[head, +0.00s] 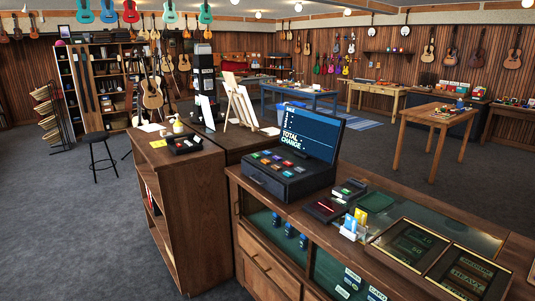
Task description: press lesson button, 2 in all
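A dark cash register (290,178) stands on the wooden counter, right of the middle of the head view. Several coloured buttons (279,162) cover its sloped top. Any labels on them are too small to read, so I cannot tell which one is the lesson button. Its raised screen (306,136) shows the words TOTAL and CHANGE. My gripper and arm are not in this view.
The counter's glass top holds a card reader (325,209), small card holders (354,222) and framed signs (409,246). A wooden shelf unit (190,195) with a black tray (184,144) stands left. Open carpet (75,220) lies at left; a table (442,116) stands behind.

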